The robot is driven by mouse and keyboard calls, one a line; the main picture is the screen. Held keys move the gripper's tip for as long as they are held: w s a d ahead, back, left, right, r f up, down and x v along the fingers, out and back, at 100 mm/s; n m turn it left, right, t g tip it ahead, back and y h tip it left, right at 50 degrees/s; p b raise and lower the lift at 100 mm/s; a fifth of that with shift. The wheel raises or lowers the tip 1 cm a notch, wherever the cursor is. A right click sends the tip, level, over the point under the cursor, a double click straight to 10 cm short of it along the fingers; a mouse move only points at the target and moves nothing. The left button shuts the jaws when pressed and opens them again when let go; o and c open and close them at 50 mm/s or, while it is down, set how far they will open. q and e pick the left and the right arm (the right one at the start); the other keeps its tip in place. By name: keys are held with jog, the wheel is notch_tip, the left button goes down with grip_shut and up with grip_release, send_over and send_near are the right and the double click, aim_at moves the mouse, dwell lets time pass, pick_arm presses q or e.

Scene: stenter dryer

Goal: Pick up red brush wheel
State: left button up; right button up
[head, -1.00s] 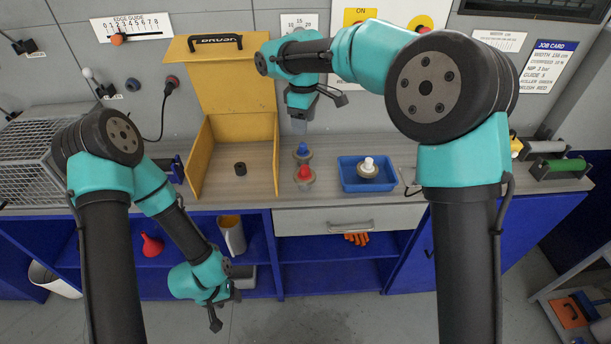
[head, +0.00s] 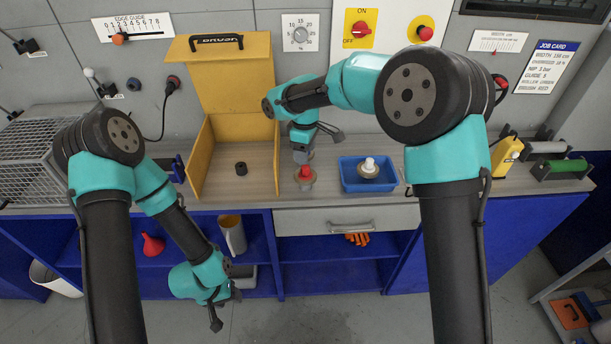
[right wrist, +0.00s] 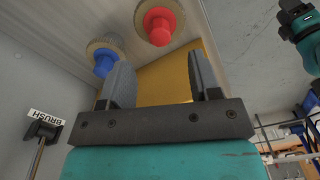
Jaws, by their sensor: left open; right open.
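The red brush wheel (head: 305,173) stands on the bench with its red hub up and a pale bristle rim. My right gripper (head: 302,158) is open and empty just behind it in the head view, covering the blue-hubbed wheel there. In the right wrist view the red wheel (right wrist: 159,24) lies beyond the open fingers (right wrist: 161,76), apart from them. The blue-hubbed wheel (right wrist: 105,62) shows near the left finger, partly behind it. My left gripper (head: 222,312) is open and hangs low in front of the shelves, far from the wheels.
A blue tray (head: 347,183) holding a white-hubbed wheel (head: 368,168) stands right of the red wheel. A yellow open box (head: 200,160) with a small dark cylinder (head: 240,169) inside is at the left. The bench front edge is close to the red wheel.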

aim_at(305, 169)
jog(key=shift+f, duration=1.1)
jog(key=shift+f, duration=0.1)
jog(key=shift+f, duration=2.5)
jog(key=c, duration=1)
